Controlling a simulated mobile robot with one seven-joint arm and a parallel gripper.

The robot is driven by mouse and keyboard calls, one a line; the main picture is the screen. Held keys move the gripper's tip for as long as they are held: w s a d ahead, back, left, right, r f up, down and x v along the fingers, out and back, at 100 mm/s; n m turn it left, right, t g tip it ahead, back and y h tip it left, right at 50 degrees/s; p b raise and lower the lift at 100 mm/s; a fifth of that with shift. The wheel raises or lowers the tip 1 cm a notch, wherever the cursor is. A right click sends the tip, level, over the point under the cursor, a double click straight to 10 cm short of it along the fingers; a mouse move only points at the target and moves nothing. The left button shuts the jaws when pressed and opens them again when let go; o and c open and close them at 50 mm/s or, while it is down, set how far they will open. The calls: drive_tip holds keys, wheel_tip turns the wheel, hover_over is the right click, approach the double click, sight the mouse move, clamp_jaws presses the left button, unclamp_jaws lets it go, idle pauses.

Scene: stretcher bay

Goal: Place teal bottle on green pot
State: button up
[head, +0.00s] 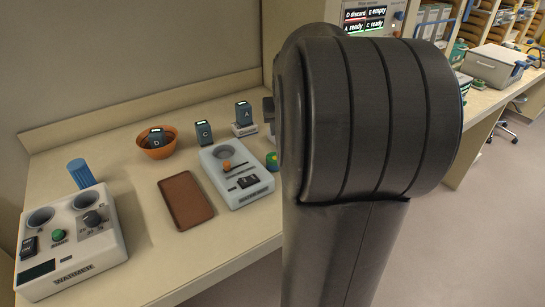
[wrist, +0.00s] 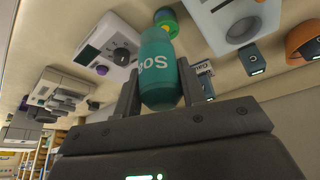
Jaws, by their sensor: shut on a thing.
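The teal bottle (wrist: 160,58) with white lettering is between the two fingers of my gripper (wrist: 159,82) in the wrist view. My gripper is shut on it. A green pot (wrist: 172,25) with yellow on it shows just past the bottle's far end in the wrist view; I cannot tell whether they touch. In the head view the green pot (head: 273,160) stands on the counter at the edge of my arm, partly hidden. My arm hides the gripper and the bottle in the head view.
A white device (head: 236,190) stands left of the pot. Further left are a brown tray (head: 186,199), an orange bowl (head: 150,152) holding a dark block, a blue ribbed cup (head: 80,172) and a warmer (head: 92,262). Upright dark blocks line the back. Bare counter lies around the tray.

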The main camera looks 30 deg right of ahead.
drive_tip(key=s+d+r, duration=0.2)
drive_tip(key=s+d, duration=0.1)
drive_tip(key=d, duration=0.5)
hover_over(274, 156)
wheel_tip(274, 156, down, 8)
drive_tip(key=shift+f+m, duration=0.3)
drive_tip(key=shift+f, duration=1.4)
drive_tip(key=shift+f, duration=0.15)
drive_tip(key=o, duration=1)
